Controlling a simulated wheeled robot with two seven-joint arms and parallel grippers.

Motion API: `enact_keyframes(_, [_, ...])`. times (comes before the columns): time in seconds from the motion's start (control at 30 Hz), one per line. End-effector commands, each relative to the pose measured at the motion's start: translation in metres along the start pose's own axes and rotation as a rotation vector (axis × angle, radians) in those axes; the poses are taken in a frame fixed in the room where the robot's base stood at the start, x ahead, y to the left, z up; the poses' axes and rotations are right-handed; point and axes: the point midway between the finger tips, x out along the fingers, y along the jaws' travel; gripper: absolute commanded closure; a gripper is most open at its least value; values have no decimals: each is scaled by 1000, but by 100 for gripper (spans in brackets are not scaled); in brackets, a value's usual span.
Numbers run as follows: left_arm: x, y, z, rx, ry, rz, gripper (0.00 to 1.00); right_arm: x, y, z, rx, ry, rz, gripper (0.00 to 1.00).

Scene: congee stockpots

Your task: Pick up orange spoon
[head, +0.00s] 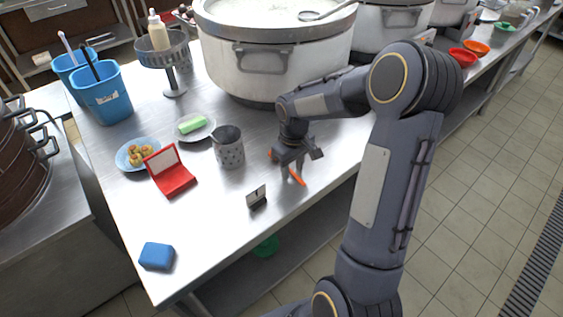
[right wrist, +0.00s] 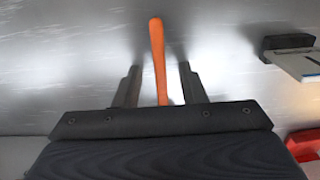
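The orange spoon (head: 297,177) lies on the steel table below my right gripper (head: 289,176), near the table's right edge. In the right wrist view the orange spoon (right wrist: 158,60) runs between the two dark fingers of my right gripper (right wrist: 160,82), with a gap on each side. The fingers are open and seem not to touch it. Part of the spoon is hidden by the gripper in both views. My left gripper does not show.
A small sign (head: 256,196) stands near the gripper. A metal utensil holder (head: 229,150), a red case (head: 171,173), and a blue sponge (head: 157,256) are on the table (head: 215,235). A large pot (head: 275,65) stands behind. The table's front middle is clear.

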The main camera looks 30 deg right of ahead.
Motion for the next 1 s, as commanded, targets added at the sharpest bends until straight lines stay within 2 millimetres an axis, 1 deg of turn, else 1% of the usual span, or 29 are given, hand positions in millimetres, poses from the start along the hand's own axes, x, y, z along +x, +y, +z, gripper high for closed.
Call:
enact_keyframes(0.03, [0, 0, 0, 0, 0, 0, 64, 0, 0, 0, 0, 0, 0, 63])
enact_keyframes(0.07, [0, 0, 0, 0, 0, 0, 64, 0, 0, 0, 0, 0, 0, 65])
enact_keyframes(0.3, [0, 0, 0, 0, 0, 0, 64, -1, 0, 0, 0, 0, 0, 97])
enact_keyframes(0.33, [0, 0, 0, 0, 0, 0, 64, -1, 0, 0, 0, 0, 0, 100])
enact_keyframes(0.63, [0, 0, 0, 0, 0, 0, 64, -1, 0, 0, 0, 1, 0, 100])
enact_keyframes(0.77, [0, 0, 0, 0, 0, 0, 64, -6, 0, 0, 0, 2, 1, 100])
enact_keyframes(0.87, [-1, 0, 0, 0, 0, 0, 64, -15, 0, -1, 1, 4, 1, 100])
enact_keyframes(0.97, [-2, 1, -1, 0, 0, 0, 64, -31, 0, -1, 1, 5, 1, 100])
enact_keyframes(1.0, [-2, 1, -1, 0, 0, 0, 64, -38, -4, -1, -2, 6, 1, 100])
